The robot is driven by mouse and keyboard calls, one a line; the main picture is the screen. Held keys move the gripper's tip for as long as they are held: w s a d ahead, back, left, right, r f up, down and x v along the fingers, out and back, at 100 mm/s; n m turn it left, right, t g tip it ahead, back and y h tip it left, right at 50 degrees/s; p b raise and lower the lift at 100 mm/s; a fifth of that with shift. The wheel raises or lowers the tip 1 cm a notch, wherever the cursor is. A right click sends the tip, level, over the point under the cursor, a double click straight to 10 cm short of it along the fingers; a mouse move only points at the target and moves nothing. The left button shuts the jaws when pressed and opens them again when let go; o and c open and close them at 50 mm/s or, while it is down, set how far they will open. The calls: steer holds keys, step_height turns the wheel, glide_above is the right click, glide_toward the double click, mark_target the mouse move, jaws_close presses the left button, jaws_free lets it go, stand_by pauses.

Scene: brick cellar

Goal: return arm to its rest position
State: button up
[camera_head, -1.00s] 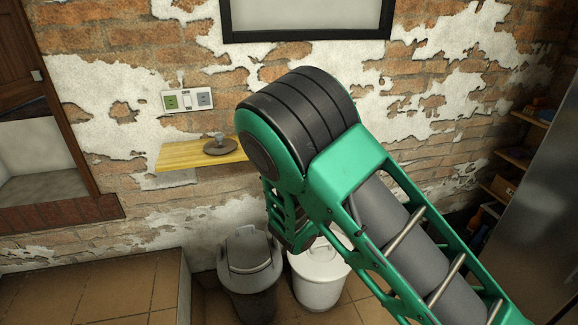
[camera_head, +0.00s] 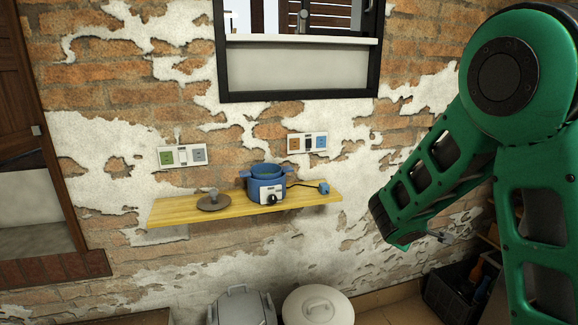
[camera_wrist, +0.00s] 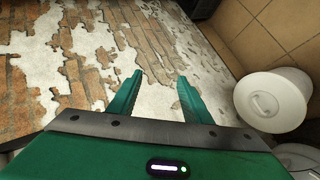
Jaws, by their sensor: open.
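My gripper (camera_wrist: 160,80) shows in the wrist view with its two green fingers apart and nothing between them. The peeling brick wall fills the picture beyond the fingertips. In the head view my green arm is folded at the right side, its bent joint at the top right and one link slanting down to the left. The fingers cannot be made out clearly there. The arm is apart from the wooden shelf (camera_head: 240,206) and the things on it.
On the shelf stand a blue cooker (camera_head: 266,184) with a cord and a brown lid (camera_head: 213,201). Below are a grey bin (camera_head: 243,308) and a white bin (camera_head: 318,306), which also shows in the wrist view (camera_wrist: 272,100). A dark crate (camera_head: 460,292) is low at the right.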

steer(key=s+d+m+g+y, duration=0.1)
steer(key=s+d+m+g, duration=0.3)
steer(key=s, duration=0.6)
steer(key=s+d+m+g+y, duration=0.1)
steer(key=s+d+m+g, duration=0.1)
steer(key=s+d+m, duration=0.55)
steer(key=s+a+r+m+g+y, duration=0.1)
steer(key=s+a+m+g+y, duration=0.1)
steer(key=s, duration=1)
steer(key=s+a+r+m+g+y, duration=0.1)
steer(key=s+a, duration=0.3)
steer(key=s, duration=0.8)
steer(key=shift+s+a+m+g+y, duration=0.4)
steer(key=shift+g+y, duration=0.1)
steer(key=shift+y, duration=0.4)
steer(key=shift+w+r, duration=0.1)
steer(key=shift+w+f, duration=0.25)
steer(key=shift+w, duration=0.35)
